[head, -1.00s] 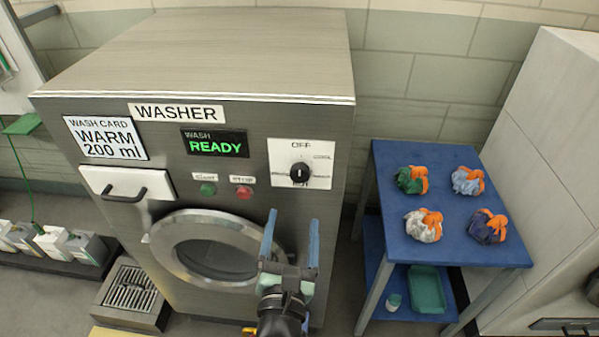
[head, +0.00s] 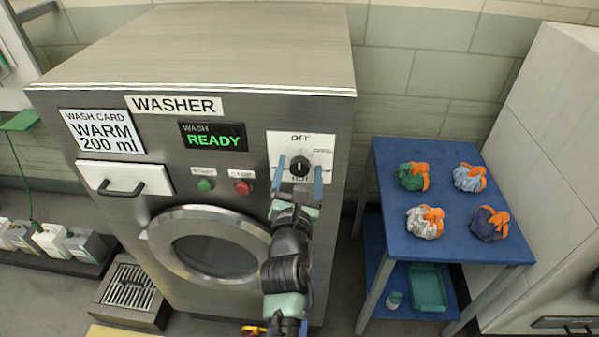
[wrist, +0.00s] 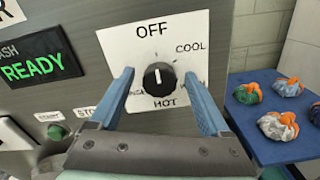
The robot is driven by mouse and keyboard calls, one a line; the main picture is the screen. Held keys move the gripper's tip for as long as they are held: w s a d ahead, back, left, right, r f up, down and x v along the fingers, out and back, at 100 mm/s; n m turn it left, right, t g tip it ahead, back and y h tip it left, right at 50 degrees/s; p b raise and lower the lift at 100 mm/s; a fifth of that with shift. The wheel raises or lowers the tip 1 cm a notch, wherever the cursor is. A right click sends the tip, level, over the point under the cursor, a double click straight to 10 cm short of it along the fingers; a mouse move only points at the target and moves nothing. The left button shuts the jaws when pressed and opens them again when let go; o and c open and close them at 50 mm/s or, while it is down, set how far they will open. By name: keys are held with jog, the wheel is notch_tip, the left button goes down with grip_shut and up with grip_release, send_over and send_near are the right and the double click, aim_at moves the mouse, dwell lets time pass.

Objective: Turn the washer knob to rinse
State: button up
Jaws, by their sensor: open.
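The washer (head: 230,150) has a black round knob (head: 300,166) on a white dial plate (head: 320,146). In the wrist view the knob (wrist: 160,79) has a white mark pointing up toward OFF. COOL is at upper right and HOT below; the labels at lower left and lower right are partly covered by my fingers. My gripper (head: 299,172) is open, and in the wrist view its blue fingers (wrist: 166,95) stand on the left and right of the knob. I see gaps between the knob and both fingers.
The display (head: 213,137) reads WASH READY. A green start button (head: 206,185) and a red stop button (head: 242,187) sit left of the dial. A blue table (head: 455,243) with several sling bags stands at right. A card (head: 102,131) reads WARM 200 ml.

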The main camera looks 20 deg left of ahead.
grip_shut()
dwell(0.5)
